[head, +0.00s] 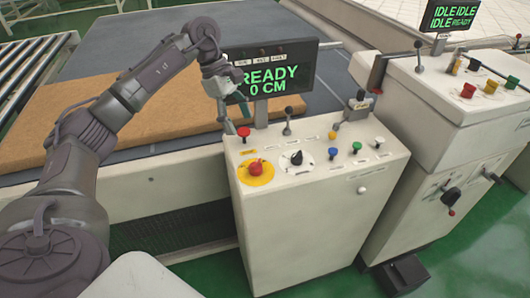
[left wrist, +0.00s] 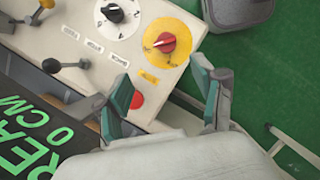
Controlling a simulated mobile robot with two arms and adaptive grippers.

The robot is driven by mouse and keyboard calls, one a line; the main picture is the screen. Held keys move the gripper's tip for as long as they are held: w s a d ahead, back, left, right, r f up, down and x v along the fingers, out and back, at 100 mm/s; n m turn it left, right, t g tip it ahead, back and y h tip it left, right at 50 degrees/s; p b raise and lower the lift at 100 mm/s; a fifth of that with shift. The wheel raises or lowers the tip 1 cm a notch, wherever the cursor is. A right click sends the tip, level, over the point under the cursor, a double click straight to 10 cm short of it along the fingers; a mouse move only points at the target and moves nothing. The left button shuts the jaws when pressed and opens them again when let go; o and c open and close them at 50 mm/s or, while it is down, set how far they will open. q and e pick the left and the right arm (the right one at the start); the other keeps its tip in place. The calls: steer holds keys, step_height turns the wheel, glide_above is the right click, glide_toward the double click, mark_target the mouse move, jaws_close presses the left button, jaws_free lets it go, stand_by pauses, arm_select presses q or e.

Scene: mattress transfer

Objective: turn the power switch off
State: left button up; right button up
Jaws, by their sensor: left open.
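A red rotary switch on a yellow round plate (head: 257,173) sits at the front left of the white control cabinet's top. It also shows in the left wrist view as a red knob (left wrist: 166,42). A black knob on a white dial (head: 296,158) sits beside it, also in the left wrist view (left wrist: 113,13). My left gripper (head: 224,112) is above the panel's back left part, near a red push button (head: 243,132). In the left wrist view my left gripper (left wrist: 160,75) is open and empty, its fingers apart, pointing towards the red knob. My right gripper is not in view.
The control cabinet (head: 310,215) also carries levers and coloured buttons. A display (head: 268,74) reading READY 0 CM stands behind it. A brown mattress (head: 170,105) lies on the table to the left. A second cabinet (head: 450,110) stands at right. Green floor shows in front.

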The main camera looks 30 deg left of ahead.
mark_target(255, 162)
arm_select(q)
steer(key=p+x, duration=0.1)
steer(key=x, duration=0.6)
steer(key=s+p+x, duration=0.1)
steer(key=x, duration=0.3)
steer(key=shift+d+f+p, duration=0.25)
steer(key=shift+d+p, duration=0.05)
steer(key=shift+d, duration=0.1)
steer(key=shift+d+f, duration=0.15)
steer(key=shift+f, duration=0.35)
steer(key=shift+d+f, duration=0.1)
steer(key=shift+f, duration=0.05)
steer(key=shift+c, duration=0.6)
steer(key=c, duration=1)
steer(key=shift+c, duration=0.2)
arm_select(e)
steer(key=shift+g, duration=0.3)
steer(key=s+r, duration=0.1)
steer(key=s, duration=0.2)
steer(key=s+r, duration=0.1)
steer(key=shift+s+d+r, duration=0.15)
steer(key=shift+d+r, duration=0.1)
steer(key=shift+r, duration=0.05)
